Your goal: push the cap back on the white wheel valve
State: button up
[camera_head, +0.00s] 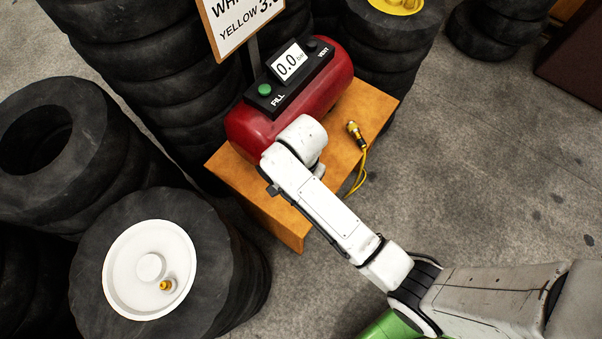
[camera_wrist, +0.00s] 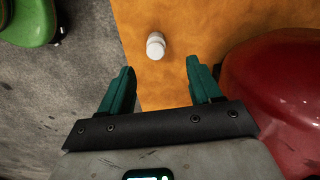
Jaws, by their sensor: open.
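The white wheel (camera_head: 122,262) lies flat in the top tire of a stack at the lower left of the head view. Its brass-coloured valve (camera_head: 166,285) stands up near the hub with no cap seen on it. A small white cap (camera_wrist: 156,45) stands on the orange wooden table (camera_wrist: 185,25) in the wrist view. My gripper (camera_wrist: 158,80) is open and empty, its green fingers apart, with the cap beyond the fingertips and between their lines. In the head view my arm hides the gripper and the cap.
A red air tank (camera_head: 300,95) with a green FILL button and a 0.0 display sits on the table, close beside my gripper. A yellow hose with a brass chuck (camera_head: 355,130) lies at the table's right. Tire stacks (camera_head: 140,85) stand behind and left. Floor is clear at right.

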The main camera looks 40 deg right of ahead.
notch_tip(320, 180, down, 5)
jog(key=shift+r, duration=0.2)
jog(key=shift+s+d+f+b, duration=0.1)
jog(key=shift+s+f+b, duration=0.1)
jog(key=shift+f, duration=1.15)
jog(key=shift+s+d+f+b, duration=0.1)
jog(key=shift+s+f+b, duration=0.05)
jog(key=shift+f, duration=1.2)
jog(key=c, duration=1.1)
jog(key=shift+r, duration=0.1)
jog(key=shift+r, duration=0.6)
jog(key=s+r, duration=0.4)
jog(key=s+r+p, duration=0.1)
jog(key=s+r, duration=0.2)
jog(key=s, duration=0.2)
jog(key=s+r, duration=0.4)
jog(key=s, duration=0.1)
jog(key=shift+d+r+p, duration=0.3)
jog(key=shift+d, duration=0.05)
